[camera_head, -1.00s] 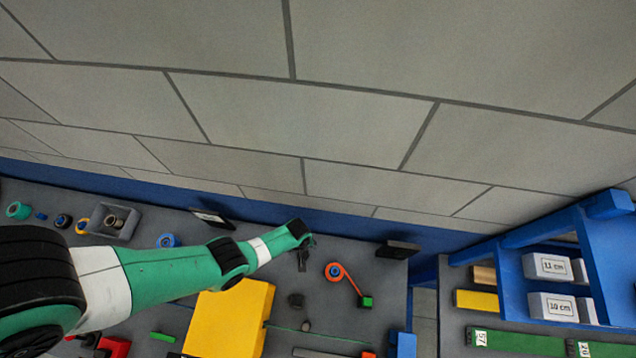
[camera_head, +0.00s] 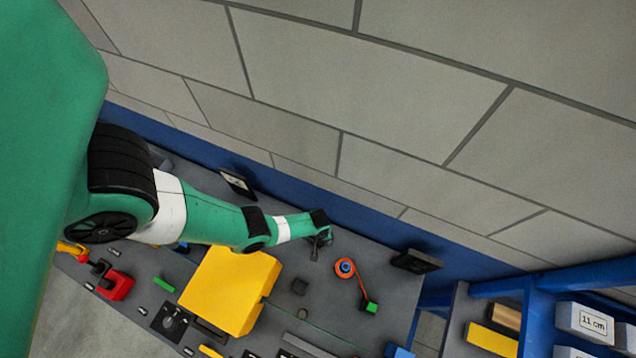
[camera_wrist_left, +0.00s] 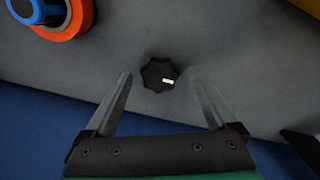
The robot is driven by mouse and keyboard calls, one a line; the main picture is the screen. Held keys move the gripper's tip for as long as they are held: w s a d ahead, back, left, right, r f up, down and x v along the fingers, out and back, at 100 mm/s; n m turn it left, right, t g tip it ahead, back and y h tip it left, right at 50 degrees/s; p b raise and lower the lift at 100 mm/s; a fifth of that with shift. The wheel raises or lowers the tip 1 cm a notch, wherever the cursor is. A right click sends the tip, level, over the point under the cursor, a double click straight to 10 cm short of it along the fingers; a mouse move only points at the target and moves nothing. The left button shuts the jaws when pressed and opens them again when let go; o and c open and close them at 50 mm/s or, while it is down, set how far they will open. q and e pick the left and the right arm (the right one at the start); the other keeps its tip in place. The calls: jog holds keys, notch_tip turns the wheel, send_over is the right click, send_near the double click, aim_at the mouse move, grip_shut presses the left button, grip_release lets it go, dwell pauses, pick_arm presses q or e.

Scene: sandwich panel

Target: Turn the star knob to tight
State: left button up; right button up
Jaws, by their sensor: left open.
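The star knob (camera_wrist_left: 158,74) is small, black and lobed, with a white mark at its right side. In the left wrist view it sits on the grey panel between my left fingertips, with a gap to each side. My left gripper (camera_head: 317,250) is open and empty over the panel near its back edge. In the head view I cannot make out the knob, which seems hidden by the gripper. Whether the fingertips are level with the knob or short of it, I cannot tell. My right gripper is in neither current view.
An orange ring with a blue centre (camera_head: 345,268) lies close to the gripper; its strip runs to a green block (camera_head: 371,307). A yellow block (camera_head: 230,290) stands left of it. A dark plate (camera_head: 417,262) stands right, and a blue-framed rack (camera_head: 535,300) beyond.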

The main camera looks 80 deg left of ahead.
pick_arm(q)
jog(key=c, duration=1.4)
jog(key=shift+o, duration=0.2)
jog(key=shift+m, duration=0.4)
jog(key=m, duration=0.3)
jog(key=shift+m, duration=0.4)
jog(key=m, duration=0.4)
jog(key=shift+b, duration=0.35)
jog(key=m, duration=0.9)
jog(key=shift+m, duration=0.3)
jog(key=o, duration=1.4)
jog(key=shift+c, duration=0.2)
